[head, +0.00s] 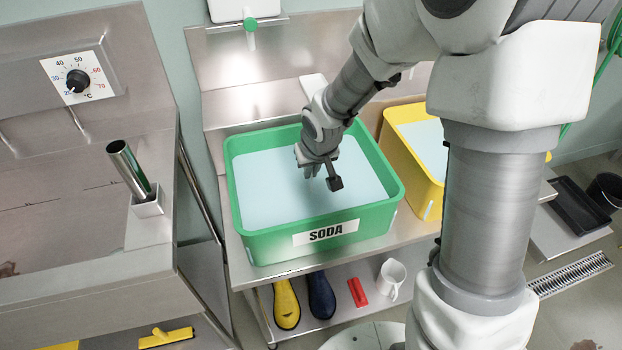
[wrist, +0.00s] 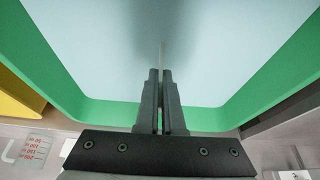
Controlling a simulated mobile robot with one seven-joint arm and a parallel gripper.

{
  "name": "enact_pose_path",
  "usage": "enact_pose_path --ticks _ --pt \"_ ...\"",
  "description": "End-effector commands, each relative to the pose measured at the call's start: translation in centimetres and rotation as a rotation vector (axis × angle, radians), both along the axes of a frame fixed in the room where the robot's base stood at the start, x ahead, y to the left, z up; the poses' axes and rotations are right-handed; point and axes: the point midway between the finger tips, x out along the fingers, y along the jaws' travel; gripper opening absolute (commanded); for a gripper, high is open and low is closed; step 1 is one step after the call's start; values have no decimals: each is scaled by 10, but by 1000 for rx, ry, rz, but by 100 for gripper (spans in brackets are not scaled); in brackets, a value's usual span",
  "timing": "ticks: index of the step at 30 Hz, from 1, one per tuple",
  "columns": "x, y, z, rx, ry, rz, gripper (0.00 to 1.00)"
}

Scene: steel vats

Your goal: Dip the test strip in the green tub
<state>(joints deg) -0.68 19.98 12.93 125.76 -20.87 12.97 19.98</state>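The green tub (head: 272,250), labelled SODA, stands on a steel bench and holds pale blue liquid (head: 265,190). My gripper (head: 312,174) points down over the liquid, inside the tub's outline. In the wrist view my gripper's fingers (wrist: 162,74) are close together on a thin pale strip, the test strip (wrist: 161,50), which sticks out past the fingertips toward the liquid. The tub's green walls (wrist: 50,68) show around it. I cannot tell whether the strip's end touches the liquid. The strip cannot be made out in the head view.
A yellow tub (head: 400,165) stands right of the green one, behind my arm. A steel vat (head: 70,235) with an upright metal tube (head: 128,165) is at left. Boots (head: 287,305), a red item (head: 357,292) and a white jug (head: 391,278) sit on the lower shelf.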

Motion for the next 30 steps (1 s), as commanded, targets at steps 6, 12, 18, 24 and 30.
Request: enact_pose_path --ticks 6,12,18,24,30 --pt "0 0 18 0 -1 0 0" --pt "0 0 34 0 -1 0 0" --pt "0 0 50 1 -2 -1 0" --pt "0 0 66 0 -1 0 0" --pt "0 0 82 0 0 0 0"
